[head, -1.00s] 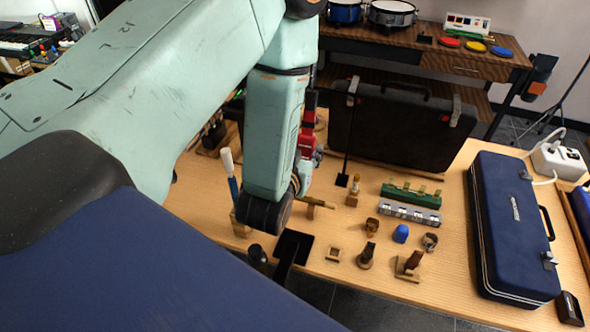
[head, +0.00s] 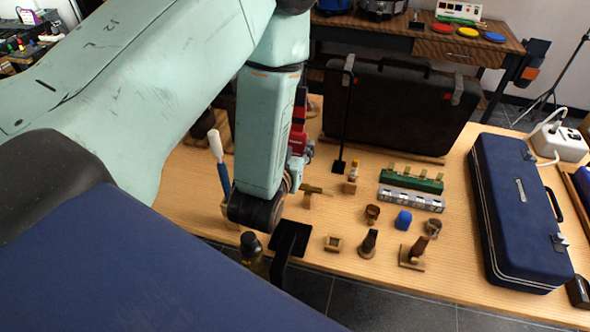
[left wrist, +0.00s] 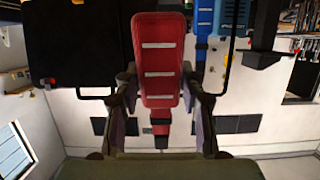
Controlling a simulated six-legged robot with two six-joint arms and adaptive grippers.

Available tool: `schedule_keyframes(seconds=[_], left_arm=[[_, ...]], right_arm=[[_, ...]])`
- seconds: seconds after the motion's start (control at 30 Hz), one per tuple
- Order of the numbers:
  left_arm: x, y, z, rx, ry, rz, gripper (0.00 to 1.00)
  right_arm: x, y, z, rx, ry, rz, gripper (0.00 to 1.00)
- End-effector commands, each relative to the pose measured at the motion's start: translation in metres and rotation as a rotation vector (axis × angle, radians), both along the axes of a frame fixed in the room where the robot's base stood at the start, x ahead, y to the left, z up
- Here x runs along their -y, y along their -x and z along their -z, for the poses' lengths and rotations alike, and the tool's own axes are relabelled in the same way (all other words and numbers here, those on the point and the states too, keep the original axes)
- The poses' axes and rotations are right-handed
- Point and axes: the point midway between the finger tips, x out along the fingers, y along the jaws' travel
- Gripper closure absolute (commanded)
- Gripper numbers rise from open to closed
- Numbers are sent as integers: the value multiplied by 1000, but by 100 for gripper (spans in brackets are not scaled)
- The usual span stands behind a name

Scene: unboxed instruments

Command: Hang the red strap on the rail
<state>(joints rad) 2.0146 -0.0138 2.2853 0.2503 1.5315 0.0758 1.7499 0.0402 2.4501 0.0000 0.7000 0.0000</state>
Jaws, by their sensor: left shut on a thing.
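The red strap (left wrist: 158,60) is held between the two fingers of my left gripper (left wrist: 160,82) in the left wrist view. Pale bars cross its face. A thin black post (head: 346,112) stands just right of the strap on a small foot. A dark bar at its top runs left behind my arm; this looks like the rail, but most of it is hidden. I cannot tell whether strap and rail touch. My right gripper is not in view.
A black case (head: 398,110) stands behind the post. A blue case (head: 520,210) lies at the right. Small wooden stands, a green block (head: 411,181) and a blue cap (head: 403,220) occupy the table middle. A blue strap (left wrist: 204,30) hangs beside the red one in the wrist view.

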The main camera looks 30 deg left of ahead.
Motion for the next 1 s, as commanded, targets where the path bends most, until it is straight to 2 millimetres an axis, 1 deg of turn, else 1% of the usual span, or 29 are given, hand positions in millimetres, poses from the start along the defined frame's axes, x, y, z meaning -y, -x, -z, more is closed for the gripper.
schedule_keyframes(seconds=[0.03,0.1,0.3,0.43,0.63,1.0], left_arm=[[-1,0,15,0,1,-1,88],[-1,-1,25,0,1,-1,88],[-3,-1,42,0,0,-2,88],[-3,-1,47,1,0,-1,88],[-4,-5,46,2,0,-1,88],[-10,-29,46,2,1,-2,88]], right_arm=[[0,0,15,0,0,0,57],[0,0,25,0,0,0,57],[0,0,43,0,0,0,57],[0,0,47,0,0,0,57],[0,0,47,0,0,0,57],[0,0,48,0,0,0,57]])
